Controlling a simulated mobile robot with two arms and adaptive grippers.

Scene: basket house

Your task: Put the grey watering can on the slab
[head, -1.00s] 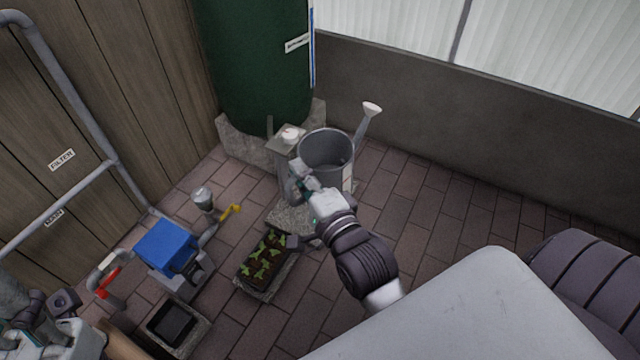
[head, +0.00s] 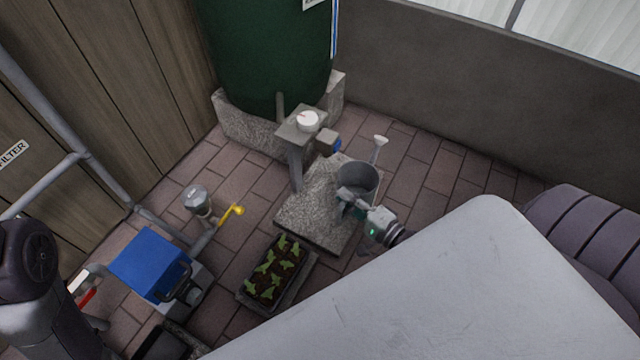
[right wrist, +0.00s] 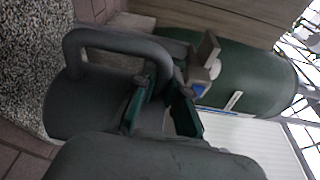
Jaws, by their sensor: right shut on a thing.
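The grey watering can (head: 357,178) is upright at the right part of the speckled stone slab (head: 310,222), its spout pointing up and right. My right gripper (head: 352,203) is shut on the can at its near side. The frames do not show clearly whether the can's base touches the slab. In the right wrist view the can's looped handle (right wrist: 105,42) stands beside the green-padded fingers (right wrist: 163,112), and the slab (right wrist: 25,55) lies at the left.
A tap post (head: 297,150) with a white knob stands at the slab's back edge, before the green tank (head: 265,60). A seedling tray (head: 272,272) lies in front of the slab. A blue pump (head: 152,262) and pipes are at left. Brick floor lies clear at right.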

